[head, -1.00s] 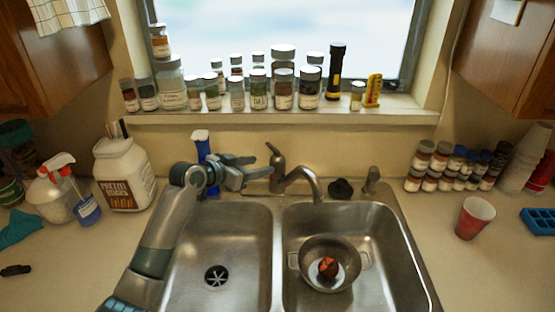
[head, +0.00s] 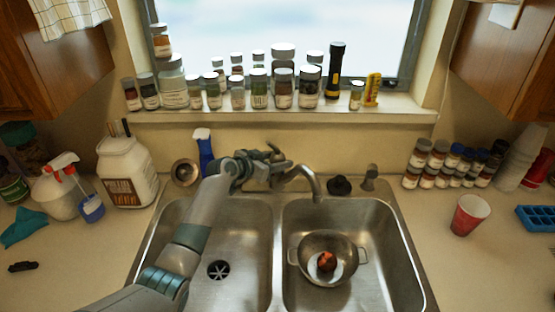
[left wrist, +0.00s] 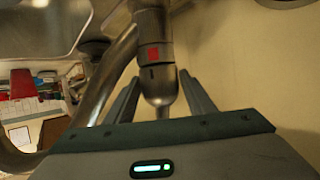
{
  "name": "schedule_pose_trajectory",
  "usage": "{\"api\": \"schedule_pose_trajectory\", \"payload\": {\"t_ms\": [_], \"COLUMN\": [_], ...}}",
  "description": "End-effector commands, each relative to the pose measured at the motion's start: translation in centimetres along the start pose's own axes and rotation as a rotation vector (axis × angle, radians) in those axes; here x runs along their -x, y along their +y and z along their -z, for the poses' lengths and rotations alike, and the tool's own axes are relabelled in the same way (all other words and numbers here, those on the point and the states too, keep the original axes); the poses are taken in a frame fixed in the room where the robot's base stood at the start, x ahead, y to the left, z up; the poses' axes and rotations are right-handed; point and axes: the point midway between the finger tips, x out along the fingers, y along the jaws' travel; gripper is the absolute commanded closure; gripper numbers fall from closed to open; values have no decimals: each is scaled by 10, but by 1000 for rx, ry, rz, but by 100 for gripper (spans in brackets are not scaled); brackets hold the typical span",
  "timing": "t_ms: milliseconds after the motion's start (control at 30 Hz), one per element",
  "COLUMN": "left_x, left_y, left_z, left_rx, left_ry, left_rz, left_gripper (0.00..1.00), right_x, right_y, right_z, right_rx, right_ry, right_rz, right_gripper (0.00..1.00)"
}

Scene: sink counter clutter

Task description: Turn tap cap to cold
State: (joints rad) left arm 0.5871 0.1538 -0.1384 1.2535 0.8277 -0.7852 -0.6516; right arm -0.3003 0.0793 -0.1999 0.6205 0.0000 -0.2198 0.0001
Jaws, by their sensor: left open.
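The metal tap (head: 308,178) stands behind the divider of the double sink, its spout curving over the right basin. In the left wrist view, the tap's cap (left wrist: 153,54) carries a red mark, and its lever (left wrist: 158,90) points towards my gripper. My left gripper (head: 276,163) is at the tap's cap, covering much of its body in the head view. In the left wrist view, its two fingers (left wrist: 163,97) are spread, one on each side of the lever. I cannot tell whether either finger touches it. My right gripper is not in view.
A metal bowl (head: 327,244) with a reddish item sits in the right basin. A blue spray bottle (head: 205,155) and a round metal piece (head: 185,172) stand behind my arm. Jars line the sill (head: 285,115) above. A red cup (head: 469,215) stands right of the sink.

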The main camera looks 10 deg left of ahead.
Motion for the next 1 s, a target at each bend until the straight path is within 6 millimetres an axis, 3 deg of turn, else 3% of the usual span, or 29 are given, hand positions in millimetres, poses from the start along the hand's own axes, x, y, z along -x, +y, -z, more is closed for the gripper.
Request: {"api": "schedule_pose_trajectory", "payload": {"t_ms": [200, 333, 567, 800, 1000], "left_x": [0, 0, 0, 1, 0], "left_y": [0, 0, 0, 1, 2], "left_z": [0, 0, 2, 4, 1], "left_rx": [0, 0, 5, 45, 81], "left_ry": [0, 0, -1, -4, -2], "left_rz": [0, 0, 12, 103, 191], "left_gripper": [51, 81, 81, 81, 81], "right_x": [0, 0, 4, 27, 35], "right_y": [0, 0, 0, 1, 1], "right_z": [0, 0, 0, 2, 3], "right_rx": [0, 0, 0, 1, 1], "right_ry": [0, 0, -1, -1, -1], "right_rz": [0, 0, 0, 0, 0], "right_gripper": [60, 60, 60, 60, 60]}}
